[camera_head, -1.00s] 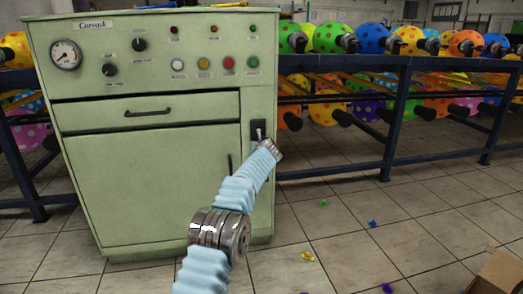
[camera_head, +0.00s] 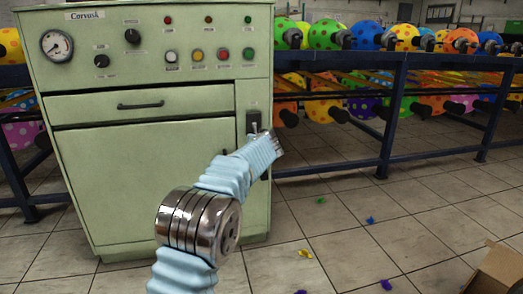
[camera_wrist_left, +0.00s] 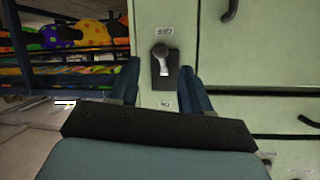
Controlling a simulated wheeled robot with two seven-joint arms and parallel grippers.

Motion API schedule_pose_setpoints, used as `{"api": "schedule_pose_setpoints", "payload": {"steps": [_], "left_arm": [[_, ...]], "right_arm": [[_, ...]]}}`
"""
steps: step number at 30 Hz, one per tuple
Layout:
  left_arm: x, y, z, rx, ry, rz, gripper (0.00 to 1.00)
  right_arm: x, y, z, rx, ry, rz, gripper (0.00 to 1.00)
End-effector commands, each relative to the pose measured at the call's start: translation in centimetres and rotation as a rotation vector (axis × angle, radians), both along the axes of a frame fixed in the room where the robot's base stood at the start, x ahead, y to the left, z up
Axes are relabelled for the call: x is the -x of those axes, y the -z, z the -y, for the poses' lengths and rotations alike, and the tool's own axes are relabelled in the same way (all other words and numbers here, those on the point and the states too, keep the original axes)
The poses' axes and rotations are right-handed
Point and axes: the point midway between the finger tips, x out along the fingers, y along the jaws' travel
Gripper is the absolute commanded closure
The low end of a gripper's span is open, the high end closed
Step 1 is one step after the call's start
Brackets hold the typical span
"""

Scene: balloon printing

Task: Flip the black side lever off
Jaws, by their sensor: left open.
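The black side lever (camera_head: 254,126) sits in a dark plate on the right part of the green cabinet's front (camera_head: 150,180). In the left wrist view, which is upside down, the lever (camera_wrist_left: 160,53) stands out from its plate, with a small label above and below. My left gripper (camera_wrist_left: 157,78) is open, its two fingers to either side of the lever plate in that view. I cannot tell whether they touch the lever. In the head view, my left arm reaches up to just below the lever, and its fingers are hidden. My right gripper is out of view.
The cabinet has a gauge (camera_head: 57,45), knobs, coloured buttons, a drawer handle (camera_head: 141,105) and a door. Dark blue racks (camera_head: 390,115) with balloons stand behind it. A cardboard box (camera_head: 497,270) is at the lower right.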

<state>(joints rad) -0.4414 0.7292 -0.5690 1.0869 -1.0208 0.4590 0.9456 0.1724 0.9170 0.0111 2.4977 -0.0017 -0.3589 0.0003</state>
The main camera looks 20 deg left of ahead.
Motion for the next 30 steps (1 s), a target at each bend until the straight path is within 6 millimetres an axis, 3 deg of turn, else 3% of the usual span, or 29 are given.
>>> {"api": "schedule_pose_setpoints", "payload": {"steps": [3,9,24,27,29,30], "left_arm": [[2.2,-1.1,1.1,0.001,0.003,0.001,0.52],[3.9,-1.8,1.9,-0.001,0.001,0.000,0.52],[4.1,-1.7,2.0,0.000,0.001,-0.002,0.52],[4.1,0.2,2.1,0.008,0.014,-0.036,0.52],[4.2,2.9,2.3,0.022,0.034,-0.084,0.52],[4.4,5.3,2.5,0.036,0.051,-0.126,0.52]], "right_arm": [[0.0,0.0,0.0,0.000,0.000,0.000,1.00],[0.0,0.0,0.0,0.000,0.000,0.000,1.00],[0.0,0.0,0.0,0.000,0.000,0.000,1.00],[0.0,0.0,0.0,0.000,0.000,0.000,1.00],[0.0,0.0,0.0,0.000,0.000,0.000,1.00],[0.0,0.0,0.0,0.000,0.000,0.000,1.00]]}}
